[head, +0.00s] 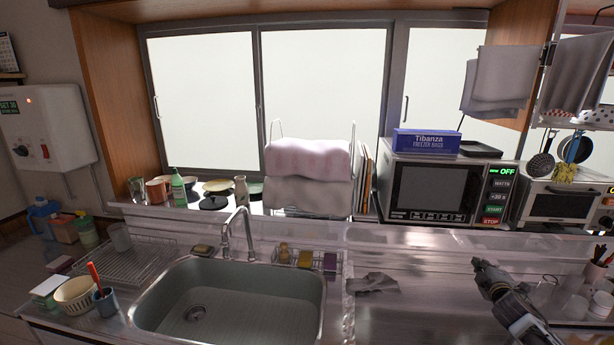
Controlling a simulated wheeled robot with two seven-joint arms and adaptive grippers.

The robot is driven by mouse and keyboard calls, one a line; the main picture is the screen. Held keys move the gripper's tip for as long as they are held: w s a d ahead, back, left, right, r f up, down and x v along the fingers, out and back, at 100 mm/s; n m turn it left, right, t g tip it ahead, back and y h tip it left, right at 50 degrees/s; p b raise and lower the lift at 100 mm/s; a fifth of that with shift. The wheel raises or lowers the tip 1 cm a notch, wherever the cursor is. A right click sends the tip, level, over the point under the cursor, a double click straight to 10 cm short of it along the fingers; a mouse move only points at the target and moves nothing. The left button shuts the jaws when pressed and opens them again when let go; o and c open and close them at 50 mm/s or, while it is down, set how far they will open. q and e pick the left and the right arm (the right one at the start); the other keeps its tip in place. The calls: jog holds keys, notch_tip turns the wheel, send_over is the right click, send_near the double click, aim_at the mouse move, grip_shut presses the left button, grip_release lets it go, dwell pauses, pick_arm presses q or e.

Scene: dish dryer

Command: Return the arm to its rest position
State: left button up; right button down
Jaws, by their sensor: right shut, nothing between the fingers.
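My right gripper (479,265) is in the lower right of the head view, above the metal counter to the right of the sink. It is shut and empty, with its arm coming in from the lower right edge. My left gripper is not in view.
The sink (303,318) with its tap (249,238) is in the middle. A wire dish rack (150,262) stands left of it, near a bowl (75,294). A microwave (468,189) stands behind my gripper. Glasses (576,307) stand at the right. Counter between cloth and gripper is clear.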

jog(key=s+a+f+m+g, duration=0.2)
jog(key=s+a+f, duration=0.3)
jog(key=a, duration=0.2)
jog(key=s+a+f+m+g+y, duration=0.1)
jog(key=s+a+f+m+g, duration=0.1)
jog(key=s+a+f, duration=0.3)
jog(key=s+a+f+m+g+y, duration=0.1)
jog(key=s+a+f, duration=0.4)
jog(key=a, duration=0.5)
jog(key=shift+s+m+g, duration=0.5)
jog(key=shift+s+g, duration=0.1)
jog(key=shift+s, duration=0.2)
jog(key=s+a+r+m+g+y, duration=0.1)
jog(key=s+a+m+g+y, duration=0.15)
jog(key=s+a, duration=0.65)
jog(key=s+a+r+m+g+y, duration=0.1)
jog(key=s+a+m+g, duration=0.3)
jog(key=s, duration=0.8)
notch_tip(320, 180, down, 33)
jog(key=s+a+n, duration=0.1)
jog(key=s+n, duration=0.1)
jog(key=n, duration=0.1)
jog(key=s+d+f+g, duration=0.1)
jog(key=s+d+f, duration=0.1)
jog(key=s+f, duration=0.8)
jog(key=s+d+f, duration=0.2)
jog(key=s+f, duration=0.8)
jog(key=s, duration=0.3)
jog(key=shift+f+g, duration=0.25)
jog(key=shift+g, duration=0.1)
